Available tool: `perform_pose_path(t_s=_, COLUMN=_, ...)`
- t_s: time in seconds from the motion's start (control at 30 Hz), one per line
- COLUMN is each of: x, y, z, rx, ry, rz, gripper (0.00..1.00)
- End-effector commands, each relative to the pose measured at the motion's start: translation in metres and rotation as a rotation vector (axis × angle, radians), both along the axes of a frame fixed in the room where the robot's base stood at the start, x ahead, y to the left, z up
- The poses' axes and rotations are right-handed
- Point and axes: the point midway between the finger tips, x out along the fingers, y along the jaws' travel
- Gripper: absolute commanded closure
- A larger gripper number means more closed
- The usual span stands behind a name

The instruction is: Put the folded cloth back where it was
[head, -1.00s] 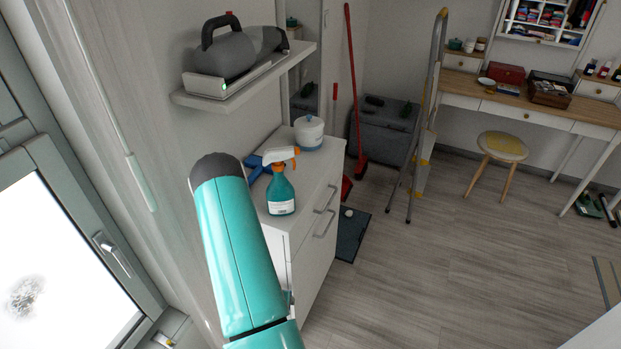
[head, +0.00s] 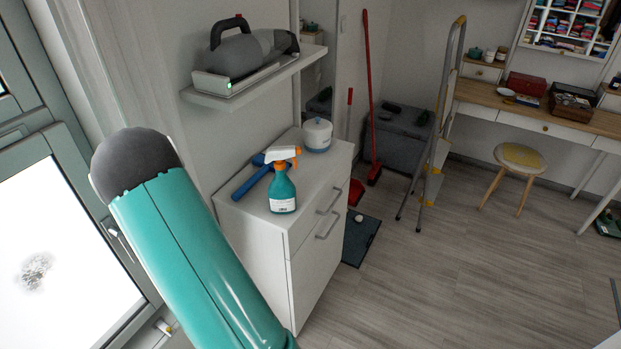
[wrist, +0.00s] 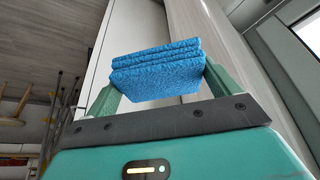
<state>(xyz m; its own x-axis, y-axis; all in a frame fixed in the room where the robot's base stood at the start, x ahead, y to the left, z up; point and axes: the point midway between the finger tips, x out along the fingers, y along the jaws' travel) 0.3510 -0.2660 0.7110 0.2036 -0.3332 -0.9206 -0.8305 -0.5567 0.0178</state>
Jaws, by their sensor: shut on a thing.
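The folded cloth (wrist: 158,72) is blue and stacked in several layers. In the wrist view my gripper (wrist: 158,84) is shut on it, with one green finger at each side. The cloth stays level between the fingers, in front of a pale upright panel. In the head view only my teal arm shows, at the lower left; the gripper and the cloth are out of sight there.
A white cabinet (head: 305,258) carries a spray bottle (head: 283,190), a blue tool (head: 252,182) and a white canister (head: 317,135). A wall shelf (head: 262,82) above holds a handheld vacuum (head: 245,55). A window (head: 60,240) is at left.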

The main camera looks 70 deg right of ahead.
Motion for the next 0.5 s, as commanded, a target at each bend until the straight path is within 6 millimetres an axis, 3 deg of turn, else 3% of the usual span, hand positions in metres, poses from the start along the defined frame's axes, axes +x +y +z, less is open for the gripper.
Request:
perform_pose_path(t_s=0.03, x=0.014, y=0.01, z=0.015, rx=-0.004, ry=-0.005, rz=0.04, gripper=0.3)
perform_pose_path(t_s=0.5, x=0.11, y=0.099, z=0.125, rx=0.013, ry=-0.016, rz=0.346, gripper=0.3)
